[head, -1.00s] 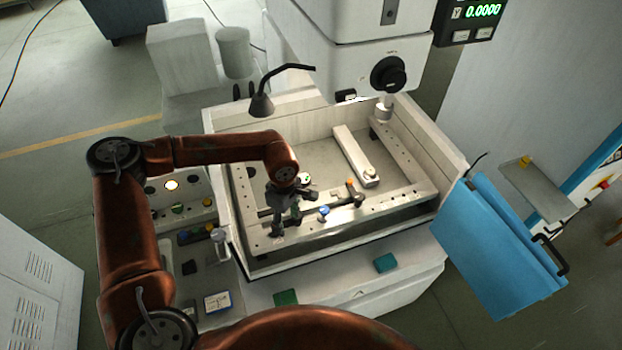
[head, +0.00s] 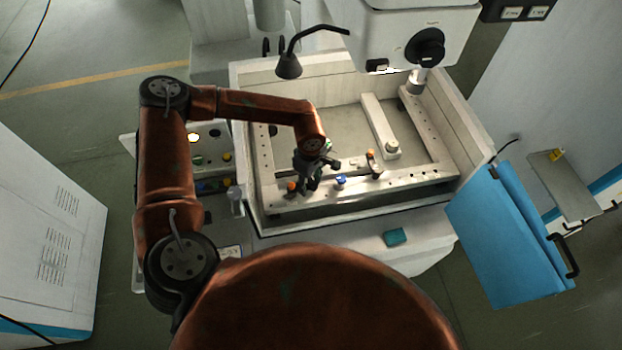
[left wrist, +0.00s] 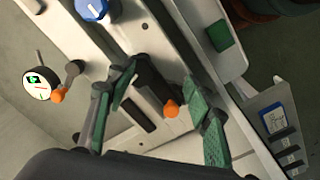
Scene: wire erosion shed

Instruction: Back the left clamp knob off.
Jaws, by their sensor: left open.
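The left clamp knob is a small orange tip (head: 291,187) at the left end of the front rail (head: 420,177). In the left wrist view the orange knob (left wrist: 171,109) shows between the finger pads, with a gap on each side. My left gripper (head: 308,184) is open, pointing down, just right of the knob in the head view. Its green-padded fingers (left wrist: 160,88) spread on either side of the knob in the left wrist view. I cannot tell how far the fingertips are above the rail. My right gripper is not in view.
A blue knob (head: 340,181) stands on the rail right of the gripper. A second orange-tipped clamp (head: 371,155) is further right. A round dial (left wrist: 38,84) shows in the left wrist view. White tank walls (head: 462,130) surround the frame; a lamp (head: 289,66) hangs behind.

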